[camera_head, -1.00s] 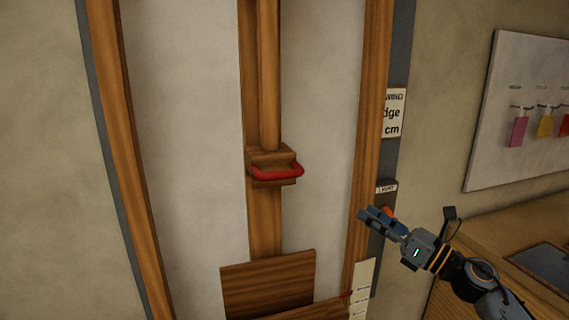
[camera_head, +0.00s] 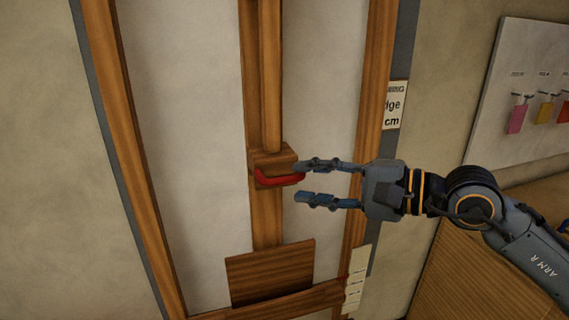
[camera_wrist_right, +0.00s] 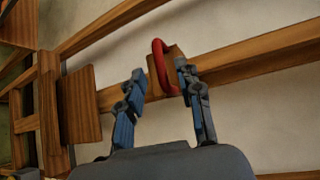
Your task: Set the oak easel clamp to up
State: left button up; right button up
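The oak easel clamp (camera_head: 272,160) is a wooden block on the easel's upright centre post, with a red bar handle (camera_head: 278,179) on its front. In the head view my right gripper (camera_head: 306,184) is open beside the handle's right end; its upper finger overlaps that end in the picture. In the right wrist view the red handle (camera_wrist_right: 160,66) and the clamp block (camera_wrist_right: 174,68) show just beyond the spread fingertips (camera_wrist_right: 160,72), nearer the right finger. I cannot tell whether a finger touches the handle. My left gripper is not in view.
A wooden board (camera_head: 270,272) sits below the clamp on the easel. The easel's side posts (camera_head: 378,100) flank pale panels. A sign (camera_head: 395,104) hangs right of the easel. A pegboard with coloured tags (camera_head: 517,118) and a wooden cabinet (camera_head: 470,265) stand at the right.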

aim_at(289, 180)
jog(key=p+x, duration=0.1)
jog(key=x, duration=0.3)
jog(key=shift+r+p, duration=0.1)
jog(key=shift+p, duration=0.2)
jog(key=shift+w+a+f, duration=0.25)
jog(key=shift+a, duration=0.2)
grip_shut()
